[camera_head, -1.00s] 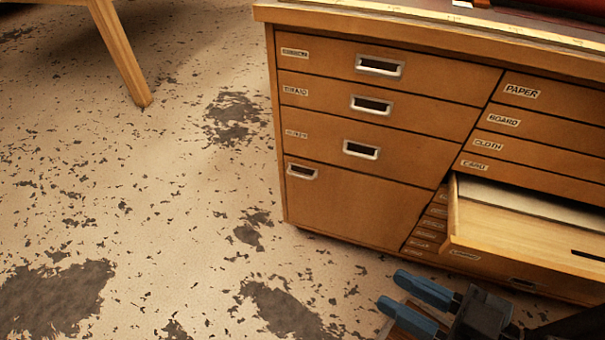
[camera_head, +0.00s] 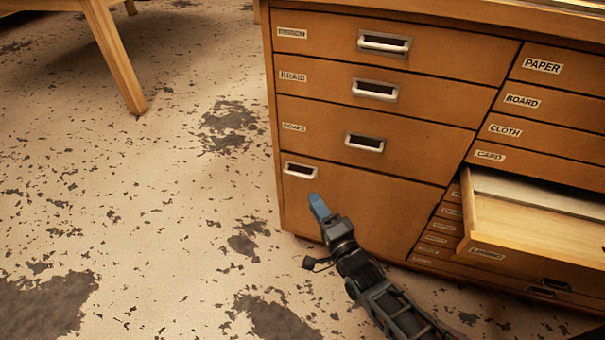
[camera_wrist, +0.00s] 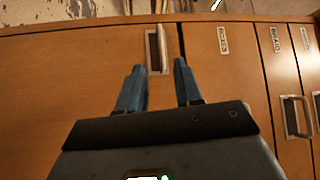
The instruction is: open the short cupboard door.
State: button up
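The short cupboard door (camera_head: 350,205) is the plain wooden panel at the lower left of the cabinet, below the drawers, and looks shut. Its recessed metal handle (camera_head: 300,170) is at its upper left corner. My gripper (camera_head: 316,200) is just in front of the door, slightly below and right of the handle in the head view. In the wrist view my gripper (camera_wrist: 159,72) has its two blue fingers apart, with the handle (camera_wrist: 156,50) just beyond and between the tips. The gripper is open and empty. Whether a fingertip touches the handle I cannot tell.
Several labelled drawers (camera_head: 375,90) sit above the door, all shut. To the right, one drawer (camera_head: 530,225) stands pulled out beside the door. A wooden table leg (camera_head: 117,60) is at the upper left. The speckled floor (camera_head: 150,200) left of the cabinet is clear.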

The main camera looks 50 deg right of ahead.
jog(key=w+d, duration=0.1)
jog(key=w, duration=0.1)
jog(key=r+b, duration=0.1)
send_over(302, 181)
jog(key=s+a, duration=0.3)
jog(key=shift+w+a+r+m, duration=0.1)
jog(key=shift+a+m, duration=0.05)
jog(key=shift+m, duration=0.15)
jog(key=shift+c, duration=0.4)
grip_shut()
